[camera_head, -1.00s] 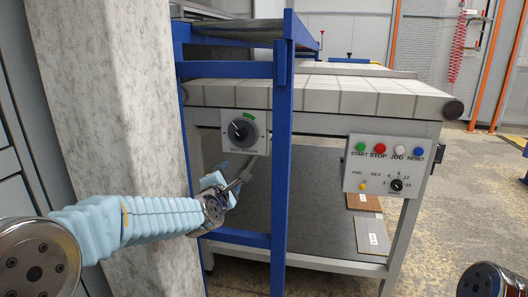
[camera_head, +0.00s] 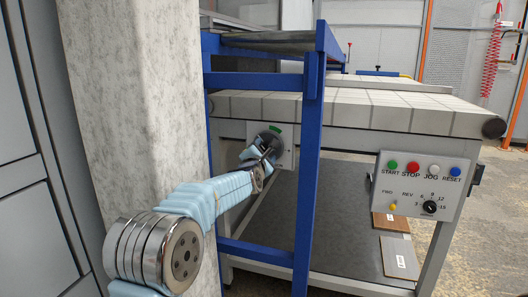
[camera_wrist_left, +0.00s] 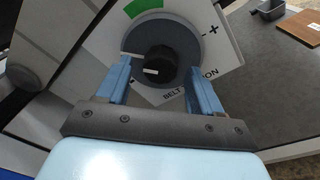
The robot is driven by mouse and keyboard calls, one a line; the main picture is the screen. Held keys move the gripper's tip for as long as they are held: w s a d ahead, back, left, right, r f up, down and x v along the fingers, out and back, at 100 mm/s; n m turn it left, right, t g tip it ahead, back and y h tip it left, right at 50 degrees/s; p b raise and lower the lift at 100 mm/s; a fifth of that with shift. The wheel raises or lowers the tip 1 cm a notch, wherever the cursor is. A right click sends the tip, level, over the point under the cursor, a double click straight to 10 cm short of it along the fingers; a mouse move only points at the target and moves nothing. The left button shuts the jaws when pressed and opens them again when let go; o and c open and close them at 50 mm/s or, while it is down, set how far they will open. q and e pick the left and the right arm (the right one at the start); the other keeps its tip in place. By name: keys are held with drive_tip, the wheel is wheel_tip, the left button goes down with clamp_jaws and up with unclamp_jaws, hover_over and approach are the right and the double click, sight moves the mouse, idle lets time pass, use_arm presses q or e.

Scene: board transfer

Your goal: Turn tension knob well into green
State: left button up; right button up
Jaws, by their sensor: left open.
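The tension knob is a black round knob (camera_wrist_left: 160,64) with a white pointer line, on a grey dial of a white panel marked "BELT". In the left wrist view the pointer aims left, and the green band (camera_wrist_left: 150,6) lies at the dial's top edge. My left gripper (camera_wrist_left: 160,88) is open, one blue finger on each side of the knob's near part; I cannot tell whether they touch it. In the head view the left gripper (camera_head: 266,148) covers much of the knob panel (camera_head: 287,155). My right gripper is not in view.
A blue frame post (camera_head: 309,170) stands just right of the knob panel. A concrete pillar (camera_head: 150,110) stands close on the left. A button panel (camera_head: 420,185) hangs further right under the conveyor (camera_head: 400,115). Boards (camera_head: 398,257) lie on the lower shelf.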

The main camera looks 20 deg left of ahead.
use_arm(q)
drive_tip(key=shift+w, duration=0.2)
drive_tip(key=shift+c, duration=0.5)
drive_tip(key=c, duration=1)
drive_tip(key=shift+o, duration=0.2)
